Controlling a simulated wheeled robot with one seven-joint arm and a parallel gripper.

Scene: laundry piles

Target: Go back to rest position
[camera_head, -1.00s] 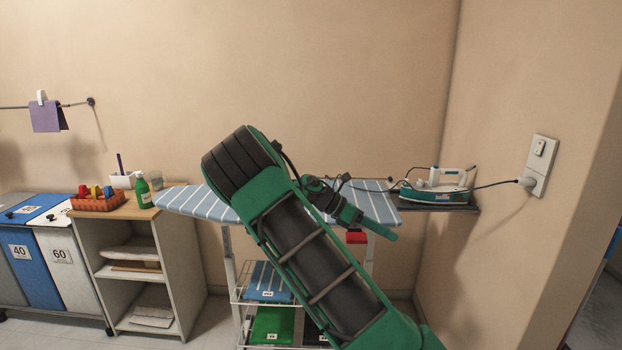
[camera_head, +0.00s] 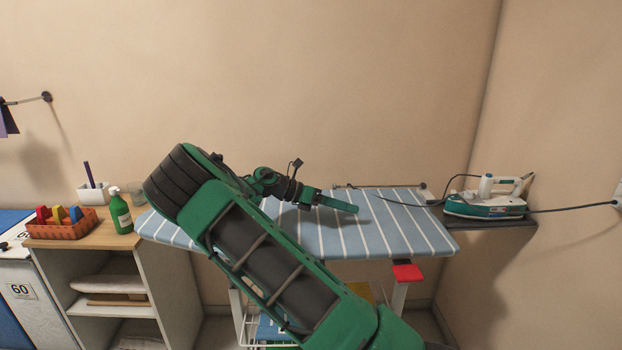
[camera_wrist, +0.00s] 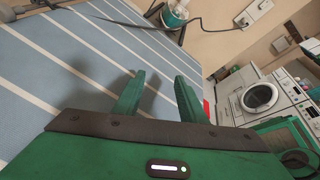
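My gripper (camera_wrist: 158,98) is in the wrist view with its two green fingers apart and nothing between them. In the head view my gripper (camera_head: 338,203) is seen from the side above the ironing board. The ironing board (camera_head: 385,235) has a blue cover with white stripes, and its striped cover (camera_wrist: 65,60) fills the left of the wrist view. My green arm hides the left middle part of the board and much of the rack below it.
A teal and white iron (camera_head: 487,204) sits on a small shelf at the right wall, its cord trailing. A wooden shelf unit (camera_head: 110,235) at the left bears a green bottle (camera_head: 121,212) and an orange basket (camera_head: 62,229). Washing machines (camera_wrist: 258,97) show in the wrist view.

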